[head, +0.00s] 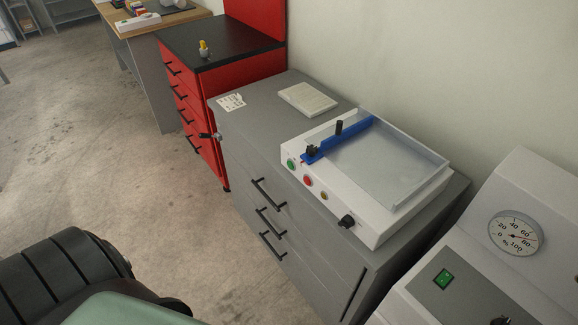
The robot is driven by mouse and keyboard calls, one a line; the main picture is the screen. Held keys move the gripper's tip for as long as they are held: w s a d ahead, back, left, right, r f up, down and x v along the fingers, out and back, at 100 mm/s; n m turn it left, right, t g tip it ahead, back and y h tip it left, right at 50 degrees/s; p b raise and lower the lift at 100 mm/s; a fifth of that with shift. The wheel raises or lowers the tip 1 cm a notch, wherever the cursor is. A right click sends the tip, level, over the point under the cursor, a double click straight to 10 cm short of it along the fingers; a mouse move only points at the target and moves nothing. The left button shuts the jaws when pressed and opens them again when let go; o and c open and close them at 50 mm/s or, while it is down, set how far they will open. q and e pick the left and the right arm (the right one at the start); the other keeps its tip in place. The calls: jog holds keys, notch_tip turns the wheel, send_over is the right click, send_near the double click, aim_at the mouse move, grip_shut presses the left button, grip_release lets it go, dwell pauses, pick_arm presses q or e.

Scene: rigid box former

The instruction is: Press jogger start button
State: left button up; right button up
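The jogger (370,178) is a white box with a grey tray top and a blue bar across its left part. It stands on a grey cabinet right of the middle of the head view. On its front face are a green button (291,164), a red button (308,181), a small yellowish button (324,195) and a black knob (347,221). The green button looks unobstructed. Neither of my grippers is in view; only parts of my own body show at the lower left.
The grey cabinet (240,133) carries a pale stack (307,99) and a paper label. A red drawer cabinet (187,95) stands behind it. A white machine with a dial (515,233) and green switch is at the lower right. The floor (90,150) at left is clear.

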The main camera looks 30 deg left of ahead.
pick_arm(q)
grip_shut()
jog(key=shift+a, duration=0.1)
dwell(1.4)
